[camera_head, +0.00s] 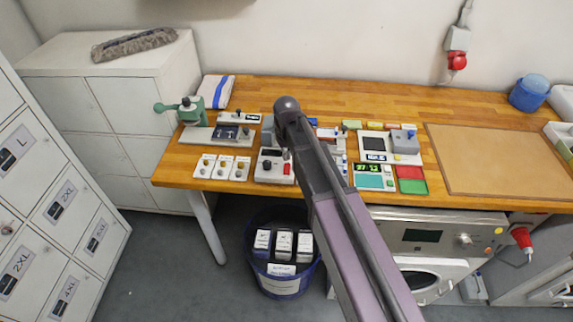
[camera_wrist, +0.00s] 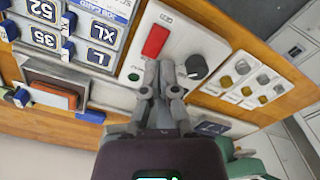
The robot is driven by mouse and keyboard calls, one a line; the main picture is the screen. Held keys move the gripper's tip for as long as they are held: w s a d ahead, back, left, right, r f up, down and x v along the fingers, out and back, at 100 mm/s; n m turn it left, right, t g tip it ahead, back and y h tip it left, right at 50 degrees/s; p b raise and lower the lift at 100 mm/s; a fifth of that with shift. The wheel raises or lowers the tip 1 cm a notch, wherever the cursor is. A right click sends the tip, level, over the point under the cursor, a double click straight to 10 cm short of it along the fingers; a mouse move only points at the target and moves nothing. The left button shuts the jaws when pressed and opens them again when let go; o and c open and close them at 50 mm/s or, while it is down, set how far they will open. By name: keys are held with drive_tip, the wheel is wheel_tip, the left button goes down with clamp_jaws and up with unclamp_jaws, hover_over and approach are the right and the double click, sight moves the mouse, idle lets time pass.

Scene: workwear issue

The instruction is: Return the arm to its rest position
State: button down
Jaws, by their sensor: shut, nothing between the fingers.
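My gripper (camera_wrist: 163,78) is shut and empty in the wrist view. Its fingertips are in front of a white control box (camera_wrist: 188,28) with a red switch (camera_wrist: 155,40), a black knob (camera_wrist: 197,66) and a small green button (camera_wrist: 133,76). I cannot tell whether they touch the box. In the head view my arm reaches from the bottom edge up over the wooden bench (camera_head: 255,92), and it largely hides my gripper. The same control box (camera_head: 272,174) stands at the bench's front edge, just left of my arm.
A blue bin (camera_head: 282,284) stands below. Size labels (camera_wrist: 99,32) show in the wrist view. The floor at left is clear.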

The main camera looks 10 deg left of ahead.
drive_tip(key=shift+r, duration=0.35)
idle(0.4)
drive_tip(key=s+d+m, duration=0.3)
drive_tip(key=s+d, duration=0.3)
drive_tip(key=d, duration=0.7)
drive_tip(key=s+d+m, duration=0.3)
drive_tip(key=s+d, duration=0.4)
drive_tip(key=d, duration=0.6)
drive_tip(key=shift+w, duration=0.1)
